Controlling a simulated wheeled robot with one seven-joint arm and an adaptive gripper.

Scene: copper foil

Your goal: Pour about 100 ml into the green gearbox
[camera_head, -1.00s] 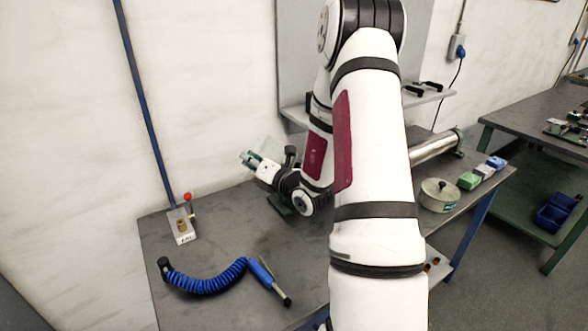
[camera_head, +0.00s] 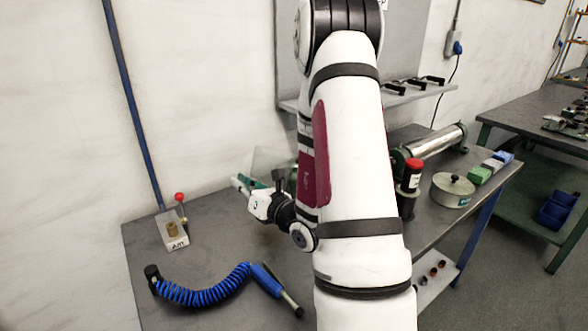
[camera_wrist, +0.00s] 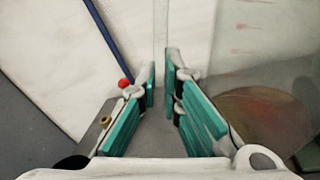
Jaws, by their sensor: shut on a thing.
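My gripper (camera_head: 254,194) is over the bench left of my arm, its green fingers closed. In the wrist view the fingers (camera_wrist: 160,95) are close together around a thin clear part of a see-through measuring jug (camera_wrist: 250,60). The jug has red marks and a brown, oval liquid surface low down on the right. In the head view the clear jug (camera_head: 272,160) shows faintly behind my gripper. I cannot pick out the green gearbox for certain; my arm hides the middle of the bench.
A fixture with a red-knobbed lever (camera_head: 174,230) and a coiled blue air hose (camera_head: 205,295) are at left on the bench. Right of my arm are a dark, red-topped object (camera_head: 411,178), a steel roller (camera_head: 434,140) and a round lidded tin (camera_head: 453,190).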

